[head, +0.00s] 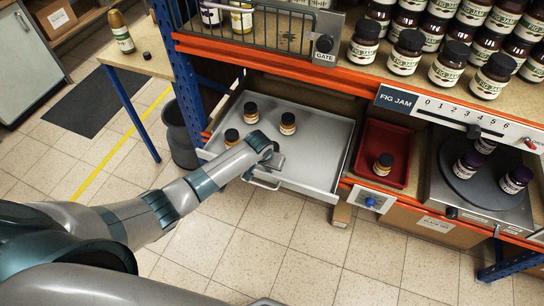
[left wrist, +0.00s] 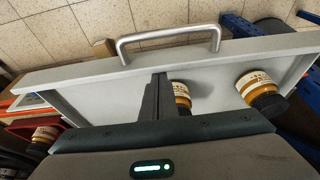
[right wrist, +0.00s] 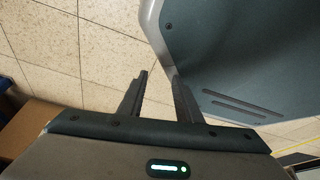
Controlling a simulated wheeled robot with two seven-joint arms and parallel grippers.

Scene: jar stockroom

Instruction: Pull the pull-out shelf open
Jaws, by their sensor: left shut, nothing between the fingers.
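The pull-out shelf (head: 322,158) is a light grey metal tray under the orange beam, and it stands well out from the rack. Its bar handle (head: 264,184) is on the front wall; the whole handle (left wrist: 170,42) shows free in the left wrist view. My left gripper (head: 277,163) is shut and empty, over the shelf just inside its front wall, apart from the handle. In the left wrist view its fingers (left wrist: 158,85) are together beside a jar. My right gripper (right wrist: 160,78) is open and empty above the tiled floor, with my own grey-teal link beside it.
Several jars, such as one jar (head: 288,123), stand on the shelf. A red tray (head: 368,145) with a jar and a turntable (head: 450,180) are to the right. A dark bin (head: 180,140) stands left of the shelf.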

